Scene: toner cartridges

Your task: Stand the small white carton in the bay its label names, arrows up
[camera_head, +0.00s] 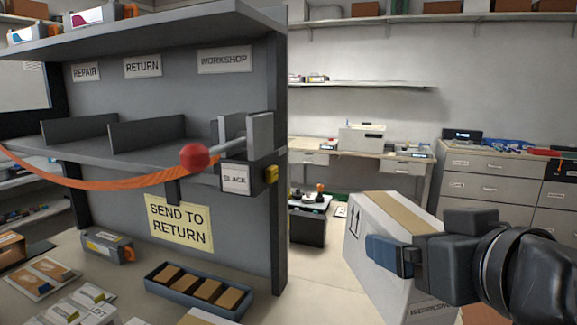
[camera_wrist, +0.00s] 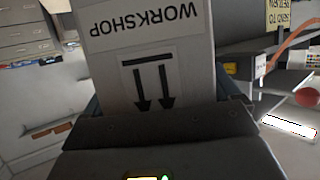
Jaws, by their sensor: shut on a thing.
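The small white carton (camera_head: 375,285) is held in the air at the right of the head view, tape strip on top. It looks upright, slightly turned, with its printed arrows pointing up. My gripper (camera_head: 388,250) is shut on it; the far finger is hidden. In the wrist view, which is upside down, the carton (camera_wrist: 150,45) shows a WORKSHOP label and two arrows. The shelf has bays under the labels REPAIR (camera_head: 86,71), RETURN (camera_head: 142,66) and WORKSHOP (camera_head: 224,59). The bays look empty; the WORKSHOP bay is the rightmost.
An orange strap (camera_head: 110,184) with a red ball (camera_head: 195,157) hangs across the shelf front. A bracket arm (camera_head: 232,143) and a SLACK box (camera_head: 235,178) sit at the WORKSHOP bay's front. A yellow sign (camera_head: 180,224) says SEND TO RETURN. A tray (camera_head: 180,297) stands below.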

